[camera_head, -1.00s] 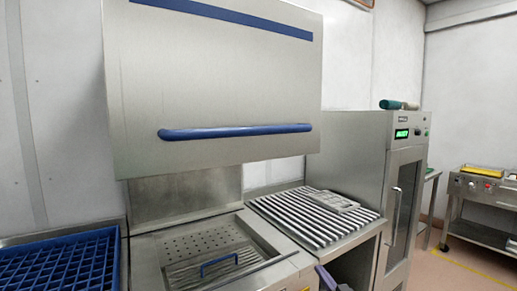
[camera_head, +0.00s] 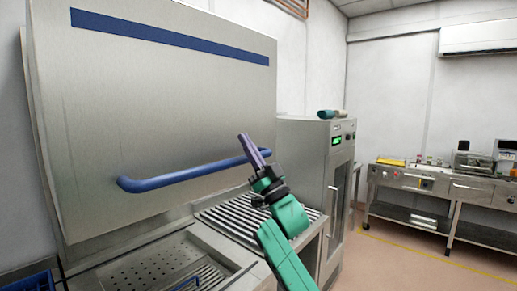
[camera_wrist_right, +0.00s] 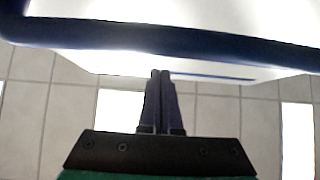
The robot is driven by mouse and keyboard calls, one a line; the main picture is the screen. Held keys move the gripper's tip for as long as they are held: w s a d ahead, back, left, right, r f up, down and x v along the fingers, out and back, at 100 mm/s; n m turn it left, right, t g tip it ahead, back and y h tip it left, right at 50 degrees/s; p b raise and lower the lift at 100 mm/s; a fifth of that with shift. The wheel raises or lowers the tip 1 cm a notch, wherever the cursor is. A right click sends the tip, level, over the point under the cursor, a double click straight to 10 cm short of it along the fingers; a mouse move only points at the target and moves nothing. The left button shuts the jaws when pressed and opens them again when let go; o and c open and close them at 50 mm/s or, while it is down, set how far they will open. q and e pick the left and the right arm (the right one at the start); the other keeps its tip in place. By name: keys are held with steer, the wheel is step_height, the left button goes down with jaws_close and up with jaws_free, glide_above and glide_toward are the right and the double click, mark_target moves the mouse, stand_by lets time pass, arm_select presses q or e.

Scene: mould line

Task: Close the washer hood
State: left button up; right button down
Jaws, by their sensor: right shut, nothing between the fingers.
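The steel washer hood (camera_head: 160,110) is raised above the washer basin (camera_head: 165,258) in the head view. Its blue bar handle (camera_head: 185,177) runs across its lower front. My right gripper (camera_head: 246,142) is at the right end of the handle, with its purple fingers pointing up and its fingers shut and empty. In the right wrist view the shut fingers (camera_wrist_right: 160,78) point toward the dark blue handle (camera_wrist_right: 190,42), which crosses the picture above them. I cannot tell whether they touch it. My left gripper is not in view.
A roller table (camera_head: 225,218) stands right of the basin, beside a tall steel cabinet (camera_head: 315,180) with a green display. A blue rack (camera_head: 30,284) shows at the lower left. A steel bench (camera_head: 430,185) stands by the far wall, with open floor before it.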

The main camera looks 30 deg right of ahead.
mark_target(247, 160)
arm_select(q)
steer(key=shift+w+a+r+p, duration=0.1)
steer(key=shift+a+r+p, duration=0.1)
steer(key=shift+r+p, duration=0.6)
arm_select(e)
steer(key=f, duration=0.4)
steer(key=shift+w+d+f, duration=0.15)
steer(key=shift+w, duration=0.1)
arm_select(q)
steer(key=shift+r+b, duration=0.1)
steer(key=shift+b, duration=0.25)
